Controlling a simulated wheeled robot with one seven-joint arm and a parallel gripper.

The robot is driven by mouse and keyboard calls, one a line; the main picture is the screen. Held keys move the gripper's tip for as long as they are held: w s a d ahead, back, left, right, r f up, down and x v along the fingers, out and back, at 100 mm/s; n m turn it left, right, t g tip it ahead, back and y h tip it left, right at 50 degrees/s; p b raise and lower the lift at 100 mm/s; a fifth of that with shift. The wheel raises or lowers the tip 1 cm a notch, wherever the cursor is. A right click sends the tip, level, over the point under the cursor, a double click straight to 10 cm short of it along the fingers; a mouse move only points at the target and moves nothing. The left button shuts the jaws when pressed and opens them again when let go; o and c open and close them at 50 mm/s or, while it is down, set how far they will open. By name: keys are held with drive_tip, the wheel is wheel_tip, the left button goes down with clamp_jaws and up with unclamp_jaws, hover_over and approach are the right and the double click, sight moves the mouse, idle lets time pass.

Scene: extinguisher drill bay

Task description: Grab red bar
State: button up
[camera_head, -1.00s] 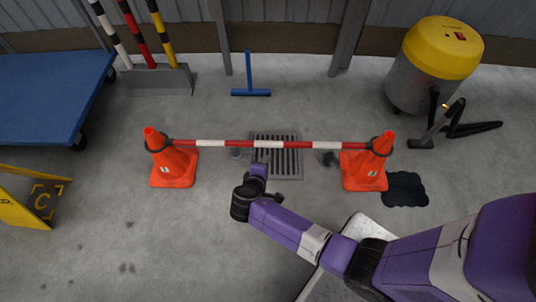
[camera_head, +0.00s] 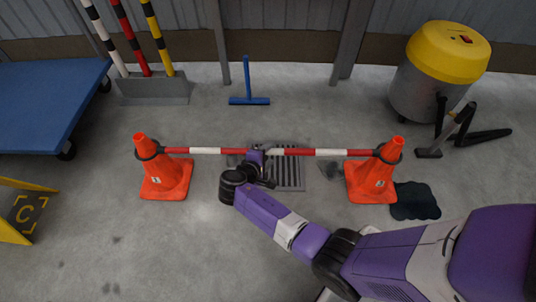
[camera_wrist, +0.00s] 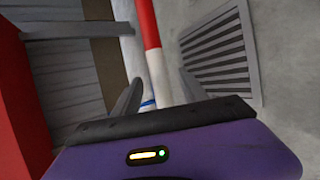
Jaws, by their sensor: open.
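The red and white striped bar (camera_head: 292,152) lies level between two orange cones, its ends at the black collars near their tops. The left cone (camera_head: 165,175) and right cone (camera_head: 374,178) stand upright on the floor. My gripper (camera_head: 263,160) is at the bar's middle and hides part of it. In the wrist view the bar (camera_wrist: 152,42) runs between the two open fingers (camera_wrist: 158,92), near a white stretch. Its lower part is hidden behind my gripper body. I cannot tell whether either finger touches it.
A floor drain grate (camera_head: 287,172) lies under the bar. A dark puddle-shaped mat (camera_head: 414,201) is beside the right cone. A blue squeegee (camera_head: 249,99), a striped pole stand (camera_head: 155,89), a yellow-topped vacuum (camera_head: 440,72) and a blue platform (camera_head: 45,105) stand behind.

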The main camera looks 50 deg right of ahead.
drive_tip(key=shift+w+d+f, duration=0.15)
drive_tip(key=shift+d+f, duration=0.15)
drive_tip(key=shift+d, duration=0.2)
clamp_jaws()
drive_tip(key=shift+r, duration=0.1)
